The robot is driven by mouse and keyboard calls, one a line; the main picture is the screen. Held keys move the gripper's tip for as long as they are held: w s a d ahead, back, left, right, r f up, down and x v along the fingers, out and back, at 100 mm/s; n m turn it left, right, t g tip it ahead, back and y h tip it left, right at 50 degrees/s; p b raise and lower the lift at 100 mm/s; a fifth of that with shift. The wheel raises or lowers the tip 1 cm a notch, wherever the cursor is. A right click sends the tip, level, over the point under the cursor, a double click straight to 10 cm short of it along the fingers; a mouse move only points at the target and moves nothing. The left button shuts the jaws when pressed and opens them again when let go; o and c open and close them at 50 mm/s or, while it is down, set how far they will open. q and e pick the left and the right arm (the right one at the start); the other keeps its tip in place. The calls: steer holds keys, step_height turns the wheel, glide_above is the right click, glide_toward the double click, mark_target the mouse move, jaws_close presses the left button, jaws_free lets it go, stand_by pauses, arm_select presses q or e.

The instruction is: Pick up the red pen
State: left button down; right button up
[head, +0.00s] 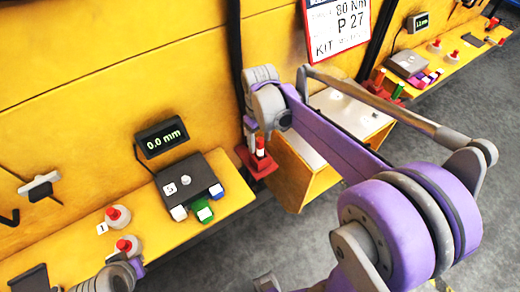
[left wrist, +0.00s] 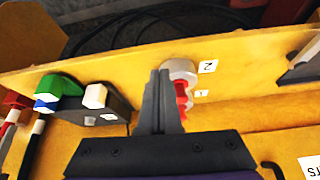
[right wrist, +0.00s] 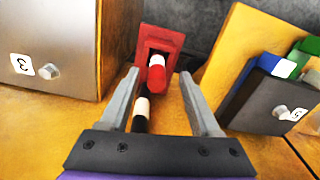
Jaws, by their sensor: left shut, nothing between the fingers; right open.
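A red pen-like piece with a white band (right wrist: 156,76) stands at a red holder (right wrist: 160,40) in the right wrist view. In the head view the holder (head: 257,163) is by the yellow panel, with the red-and-white piece (head: 260,146) above it. My right gripper (right wrist: 160,77) is open and points at it; the piece shows between the fingers, and I cannot tell the gap in depth. In the head view my right gripper (head: 250,126) is just above the holder, partly hidden by its wrist. My left gripper (left wrist: 165,74) is shut and empty, near a red button (left wrist: 182,96).
A black-and-white stick (right wrist: 141,112) shows between the right fingers. A grey-fronted box (right wrist: 55,45) stands left and a dark box numbered 5 (right wrist: 268,100) right.

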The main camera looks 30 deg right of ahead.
mark_target(260, 149)
steer(key=shift+w+d+f, duration=0.15)
steer(key=shift+f, duration=2.6)
jaws_close()
